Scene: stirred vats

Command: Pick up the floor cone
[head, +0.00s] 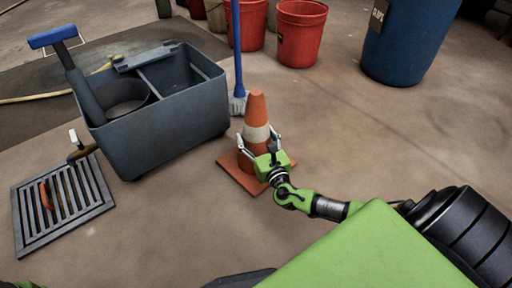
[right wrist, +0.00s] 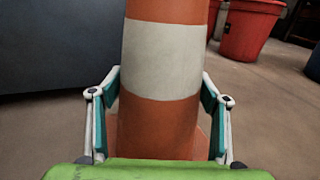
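The floor cone (head: 257,108) is orange with a white band and a square orange base. It stands upright on the floor in the middle of the head view. My right gripper (head: 260,140) is at the cone, with one finger on each side of it. In the right wrist view the cone (right wrist: 163,60) fills the space between the fingers of the right gripper (right wrist: 160,100). The fingers are spread wide, and a small gap shows on each side, so they look apart from the cone. My left gripper is not in view.
A grey mop bucket (head: 165,130) stands close left of the cone, with a blue-handled mop (head: 238,80) just behind. A floor grate (head: 62,200) lies at left. Red buckets (head: 300,35) and a blue barrel (head: 408,40) stand behind. Floor right of the cone is clear.

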